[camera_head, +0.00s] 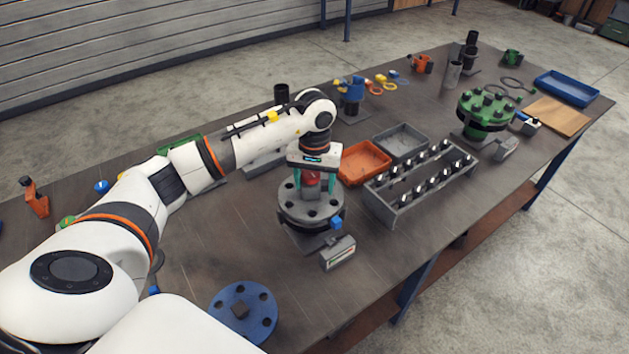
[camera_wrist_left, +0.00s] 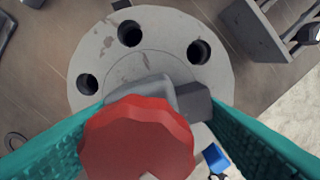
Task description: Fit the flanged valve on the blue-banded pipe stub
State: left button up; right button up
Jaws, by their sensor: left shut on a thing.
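My left gripper (camera_head: 313,182) points down with its teal fingers shut on the red knob (camera_wrist_left: 137,140) of the flanged valve. The knob also shows between the fingers in the head view (camera_head: 312,179). Below it are a grey valve body (camera_wrist_left: 160,92) and a round grey flange (camera_head: 311,211) with several open bolt holes; the flange also shows in the wrist view (camera_wrist_left: 200,75). I cannot tell whether this flange belongs to the valve or the stub. A small blue piece (camera_head: 337,223) shows at its front right edge. Any pipe stub and blue band under the flange are hidden.
A grey rack (camera_head: 386,213) of bolts, an orange tray (camera_head: 363,162) and a grey tray (camera_head: 401,142) stand right of the flange. A small grey gauge box (camera_head: 338,253) is in front. A blue flange (camera_head: 243,311) lies near the front; a green bolted flange (camera_head: 487,108) stands farther right.

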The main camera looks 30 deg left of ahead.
pick_arm(q)
jog(key=shift+r, duration=0.1)
jog(key=o, duration=1.5)
jog(key=shift+o, duration=0.9)
jog(key=shift+s, duration=0.1)
notch_tip(320, 180, up, 12)
jog(key=b, duration=0.3)
jog(key=shift+f+b, duration=0.2)
jog(key=shift+b, duration=0.15)
notch_tip(320, 180, up, 9)
jog(key=p, duration=0.7)
jog(key=shift+r, duration=0.2)
